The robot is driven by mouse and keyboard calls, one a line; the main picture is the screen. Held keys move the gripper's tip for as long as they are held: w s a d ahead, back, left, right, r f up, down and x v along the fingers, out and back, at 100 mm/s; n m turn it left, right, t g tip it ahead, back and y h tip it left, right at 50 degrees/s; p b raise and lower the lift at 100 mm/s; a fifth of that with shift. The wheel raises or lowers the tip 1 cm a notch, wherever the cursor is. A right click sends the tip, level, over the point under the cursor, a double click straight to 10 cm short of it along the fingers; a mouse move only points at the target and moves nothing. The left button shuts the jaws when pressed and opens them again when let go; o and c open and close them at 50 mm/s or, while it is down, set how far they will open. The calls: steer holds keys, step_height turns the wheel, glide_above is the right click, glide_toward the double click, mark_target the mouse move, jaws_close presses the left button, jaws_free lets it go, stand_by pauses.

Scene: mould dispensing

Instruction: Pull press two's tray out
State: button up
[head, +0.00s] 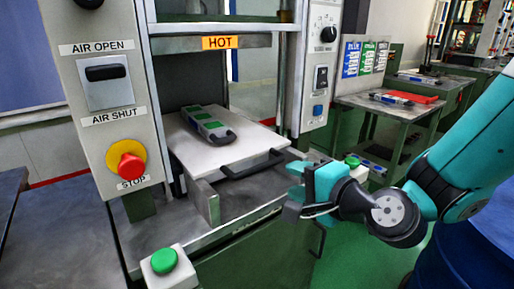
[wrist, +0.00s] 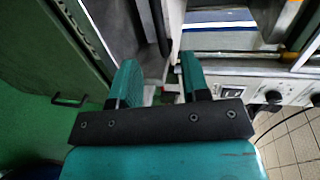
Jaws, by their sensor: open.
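The press's tray (head: 205,155) is a pale flat plate lying level inside the press, under the orange HOT label. A black bar handle (head: 252,165) runs along its front edge. A grey mould piece with green panels and a dark handle (head: 208,124) lies on the tray. My gripper (head: 293,191) is right of the tray's handle, apart from it. In the wrist view its two teal fingers (wrist: 158,82) are spread with nothing held between them. I cannot make out the tray handle surely in the wrist view. No press number is readable.
The left post carries an AIR switch (head: 107,76) and a red STOP button (head: 126,161). Green buttons sit front left (head: 163,261) and behind my gripper (head: 353,161). A metal ledge (head: 247,197) lies before the tray. A side table (head: 400,112) stands back right.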

mark_target(264, 168)
steer(key=p+x, duration=0.7)
steer(key=x, duration=0.6)
steer(key=shift+w+a+f, duration=0.15)
jaws_close()
